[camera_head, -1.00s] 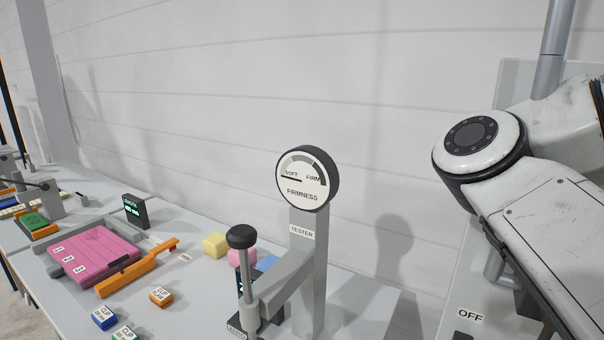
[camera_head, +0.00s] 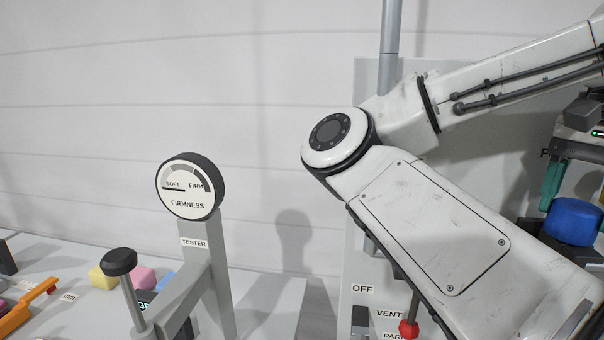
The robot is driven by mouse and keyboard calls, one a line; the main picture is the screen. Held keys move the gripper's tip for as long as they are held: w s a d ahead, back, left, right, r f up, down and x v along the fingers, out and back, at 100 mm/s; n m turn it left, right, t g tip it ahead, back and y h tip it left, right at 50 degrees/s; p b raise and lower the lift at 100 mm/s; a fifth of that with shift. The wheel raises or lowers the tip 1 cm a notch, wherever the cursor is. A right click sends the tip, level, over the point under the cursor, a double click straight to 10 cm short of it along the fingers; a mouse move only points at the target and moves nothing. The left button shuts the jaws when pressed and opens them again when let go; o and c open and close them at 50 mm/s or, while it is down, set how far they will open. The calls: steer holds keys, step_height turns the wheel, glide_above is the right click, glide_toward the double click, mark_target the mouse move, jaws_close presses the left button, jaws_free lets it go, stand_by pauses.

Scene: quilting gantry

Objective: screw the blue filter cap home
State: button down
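The blue filter cap is probably the round blue piece (camera_head: 574,220) at the right edge of the head view, partly hidden behind my arm. I cannot tell whether it is seated or loose. My white arm crosses the right half of the view, in front of the grey panel.
A firmness tester with a round dial (camera_head: 190,186) stands left of centre. A red-knobbed lever (camera_head: 408,329) is at the lower middle, by OFF and VENT labels. A teal part (camera_head: 553,184) is beside the blue piece. Small foam blocks (camera_head: 142,277) lie at left.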

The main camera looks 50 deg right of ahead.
steer(key=shift+s, duration=0.2)
steer(key=shift+c, duration=0.9)
jaws_free()
steer(key=n, duration=0.1)
steer(key=n+b, duration=0.1)
steer(key=shift+d+f+n, duration=0.1)
steer(key=shift+d+n, duration=0.25)
steer(key=shift+n, duration=0.05)
steer(key=shift+w+d+n+b, duration=0.2)
steer(key=shift+n+b, duration=0.15)
steer(key=shift+n, duration=0.75)
steer(key=n, duration=0.2)
steer(key=n+b, duration=0.1)
steer(key=n, duration=0.1)
steer(key=shift+w+a, duration=0.1)
steer(key=shift+a, duration=0.1)
steer(key=n+b, duration=0.1)
steer(key=n, duration=0.5)
steer(key=shift+a, duration=0.15)
